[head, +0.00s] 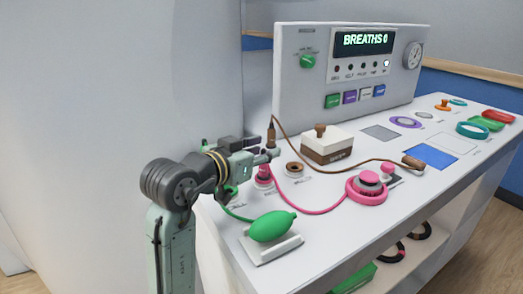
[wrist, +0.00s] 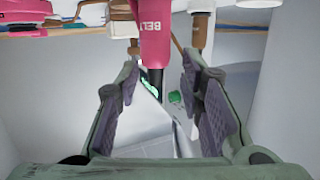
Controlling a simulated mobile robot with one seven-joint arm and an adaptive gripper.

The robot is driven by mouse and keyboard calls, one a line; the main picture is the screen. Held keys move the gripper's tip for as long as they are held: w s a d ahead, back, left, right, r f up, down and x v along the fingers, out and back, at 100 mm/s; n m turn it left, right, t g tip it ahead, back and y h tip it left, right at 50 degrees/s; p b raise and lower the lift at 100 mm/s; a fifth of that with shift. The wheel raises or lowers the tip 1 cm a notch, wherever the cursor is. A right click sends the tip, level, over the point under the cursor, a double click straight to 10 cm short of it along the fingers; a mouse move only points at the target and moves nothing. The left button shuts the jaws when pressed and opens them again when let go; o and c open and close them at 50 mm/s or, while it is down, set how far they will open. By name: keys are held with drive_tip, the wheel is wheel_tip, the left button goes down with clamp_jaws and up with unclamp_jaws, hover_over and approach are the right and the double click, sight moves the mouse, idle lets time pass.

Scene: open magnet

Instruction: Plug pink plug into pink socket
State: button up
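The pink plug (wrist: 154,38), with "BELT" printed on it and a dark tip, shows in the wrist view between the fingers of my gripper (wrist: 160,75). The fingers are apart, with a gap visible on each side of the plug's lower part. In the head view my gripper (head: 268,154) is over the near left part of the counter. A pink piece (head: 264,172) with a pale ring shows just below it; I cannot tell plug from socket there. A pink cord runs from there to a round pink device (head: 367,188).
A brown plug (head: 270,132) stands behind my gripper and shows right of the pink plug in the wrist view (wrist: 200,33). A brown socket (head: 294,169) is close by on the right. A green bulb (head: 273,226) lies in front; a brown-and-white box (head: 327,145) stands behind.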

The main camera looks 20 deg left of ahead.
drive_tip(key=v, duration=1.2)
